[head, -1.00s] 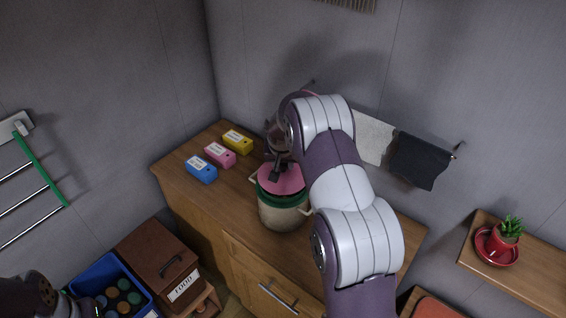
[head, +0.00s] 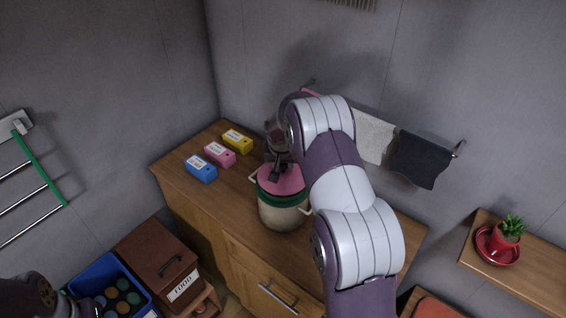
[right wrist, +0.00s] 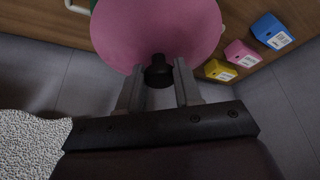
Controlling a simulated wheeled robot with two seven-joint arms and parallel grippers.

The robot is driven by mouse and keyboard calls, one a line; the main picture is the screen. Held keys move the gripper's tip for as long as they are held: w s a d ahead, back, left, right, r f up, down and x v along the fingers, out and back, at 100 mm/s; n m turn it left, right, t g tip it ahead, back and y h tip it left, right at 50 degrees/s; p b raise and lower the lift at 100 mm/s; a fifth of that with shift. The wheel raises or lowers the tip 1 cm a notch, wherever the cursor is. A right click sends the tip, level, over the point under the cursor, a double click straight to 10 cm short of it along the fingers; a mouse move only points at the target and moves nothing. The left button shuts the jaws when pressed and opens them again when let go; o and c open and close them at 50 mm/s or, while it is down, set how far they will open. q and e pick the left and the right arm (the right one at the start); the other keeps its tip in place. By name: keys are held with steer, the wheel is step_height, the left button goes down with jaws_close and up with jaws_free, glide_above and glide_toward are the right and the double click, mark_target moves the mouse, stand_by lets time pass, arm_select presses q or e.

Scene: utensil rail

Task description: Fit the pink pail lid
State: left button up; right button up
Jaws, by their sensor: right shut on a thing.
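The pink lid (head: 284,180) is at the mouth of the cream pail (head: 282,216), inside or just over its green rim (head: 290,202). I cannot tell whether it sits fully down. My right gripper (head: 276,172) is above the lid, shut on its dark knob. In the right wrist view the knob (right wrist: 158,72) shows between the fingers of the gripper (right wrist: 157,80), with the pink lid (right wrist: 155,30) beyond. Part of my left arm shows at the bottom left; its fingers are not clear.
Blue (head: 201,169), pink (head: 219,154) and yellow (head: 237,141) boxes stand left of the pail on the wooden cabinet (head: 240,205). Cloths (head: 419,160) hang on the wall rail behind. A potted plant (head: 506,236) stands on a shelf at right. A blue crate (head: 97,272) is below left.

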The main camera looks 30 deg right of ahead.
steer(key=shift+f+b, duration=0.65)
steer(key=shift+f, duration=0.15)
steer(key=o, duration=1.2)
steer(key=shift+c, duration=0.2)
steer(key=b+v, duration=0.2)
steer(key=v, duration=1)
steer(key=shift+r+b, duration=0.35)
steer(key=shift+b, duration=0.05)
steer(key=shift+a, duration=0.1)
steer(key=s+a+f+n+g, duration=0.1)
steer(key=s+a+f+n, duration=0.1)
steer(key=s+a, duration=0.2)
steer(key=s+a+f+n+y, duration=0.1)
steer(key=s+a, duration=0.4)
steer(key=s, duration=0.6)
steer(key=s+a+f+n+g+y, duration=0.1)
steer(key=s+a+f+n, duration=0.2)
steer(key=s+a+f, duration=0.2)
steer(key=s, duration=0.3)
steer(key=shift+g, duration=0.3)
